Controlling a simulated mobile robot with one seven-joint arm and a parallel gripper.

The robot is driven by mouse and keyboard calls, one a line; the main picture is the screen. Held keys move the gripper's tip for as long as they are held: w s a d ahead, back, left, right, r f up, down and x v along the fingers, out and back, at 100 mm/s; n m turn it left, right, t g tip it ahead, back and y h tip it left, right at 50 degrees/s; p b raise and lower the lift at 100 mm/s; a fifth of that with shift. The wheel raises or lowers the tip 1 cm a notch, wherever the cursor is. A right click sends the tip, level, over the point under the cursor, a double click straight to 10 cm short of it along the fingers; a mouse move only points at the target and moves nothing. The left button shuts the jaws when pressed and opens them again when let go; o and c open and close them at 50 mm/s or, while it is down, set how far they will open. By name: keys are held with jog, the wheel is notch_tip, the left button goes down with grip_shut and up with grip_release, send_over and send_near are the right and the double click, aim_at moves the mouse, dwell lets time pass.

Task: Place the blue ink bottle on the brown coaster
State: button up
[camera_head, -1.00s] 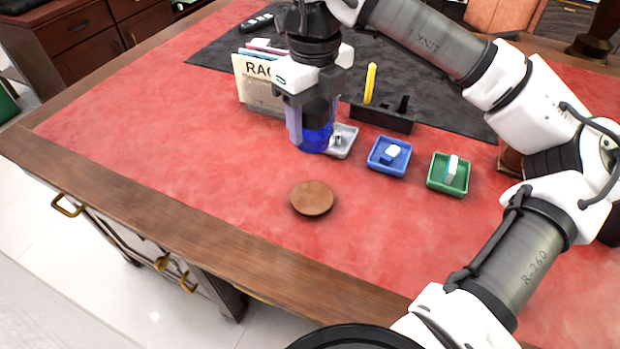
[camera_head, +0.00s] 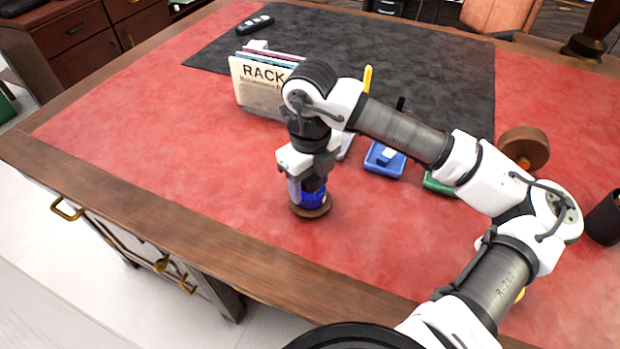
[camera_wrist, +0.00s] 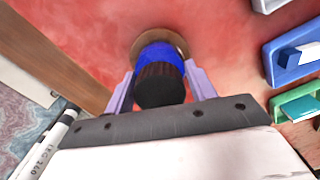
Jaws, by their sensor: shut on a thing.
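The blue ink bottle (camera_head: 312,198) has a dark cap and a blue body. My gripper (camera_head: 308,188) is shut on it, and the bottle looks upright. The wrist view shows the bottle (camera_wrist: 160,62) between the two pale purple fingers of my gripper (camera_wrist: 160,85). The round brown coaster (camera_head: 310,212) lies directly under the bottle on the red desk top. Its rim also shows in the wrist view (camera_wrist: 178,38), around the far side of the bottle. I cannot tell whether the bottle's base touches the coaster.
A blue tray (camera_head: 384,160) with a small block and a green tray (camera_head: 438,184), partly hidden by my arm, are to the right. A book rack (camera_head: 258,85) stands behind. The red desk top (camera_head: 170,130) is clear to the left.

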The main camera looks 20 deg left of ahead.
jog(key=shift+f+b, duration=0.15)
jog(key=shift+b, duration=0.15)
jog(key=o, duration=1.2)
notch_tip(320, 180, up, 12)
jog(key=shift+r, duration=0.2)
